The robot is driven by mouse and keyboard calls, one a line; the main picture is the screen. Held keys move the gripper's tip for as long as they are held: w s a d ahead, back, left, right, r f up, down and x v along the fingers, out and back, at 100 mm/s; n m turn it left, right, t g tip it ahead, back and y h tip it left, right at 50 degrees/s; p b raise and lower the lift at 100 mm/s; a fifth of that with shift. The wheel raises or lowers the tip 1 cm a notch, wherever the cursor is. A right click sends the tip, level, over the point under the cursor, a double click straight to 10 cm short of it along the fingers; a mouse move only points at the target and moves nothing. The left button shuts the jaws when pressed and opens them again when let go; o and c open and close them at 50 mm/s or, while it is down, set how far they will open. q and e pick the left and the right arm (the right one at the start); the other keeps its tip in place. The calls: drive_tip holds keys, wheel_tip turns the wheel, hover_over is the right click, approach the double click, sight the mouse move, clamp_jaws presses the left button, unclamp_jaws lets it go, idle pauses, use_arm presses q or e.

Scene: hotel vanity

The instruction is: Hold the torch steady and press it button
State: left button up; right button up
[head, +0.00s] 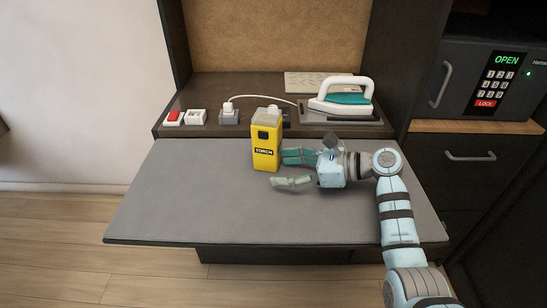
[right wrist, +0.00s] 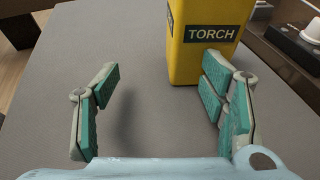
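The torch (head: 266,156) is a yellow upright block with a pale top and a "TORCH" label, standing on the grey board. A small dark square, maybe its button (head: 263,135), shows high on its front face. My right gripper (head: 280,170) is open and empty, low over the board just right of the torch. In the right wrist view, the torch (right wrist: 205,60) stands ahead of the right gripper (right wrist: 160,78), off toward the right finger. That finger overlaps the torch's lower edge; I cannot tell whether they touch. My left gripper is out of view.
Behind the board (head: 180,200), a dark shelf holds a red switch (head: 173,118), white sockets (head: 196,117), a plug with a cord (head: 228,112) and an iron (head: 342,98). A safe (head: 490,80) stands at the right. The board's left side is clear.

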drive_tip(key=shift+x, duration=0.8)
clamp_jaws()
drive_tip(key=shift+o, duration=0.2)
unclamp_jaws()
drive_tip(key=shift+r, duration=0.1)
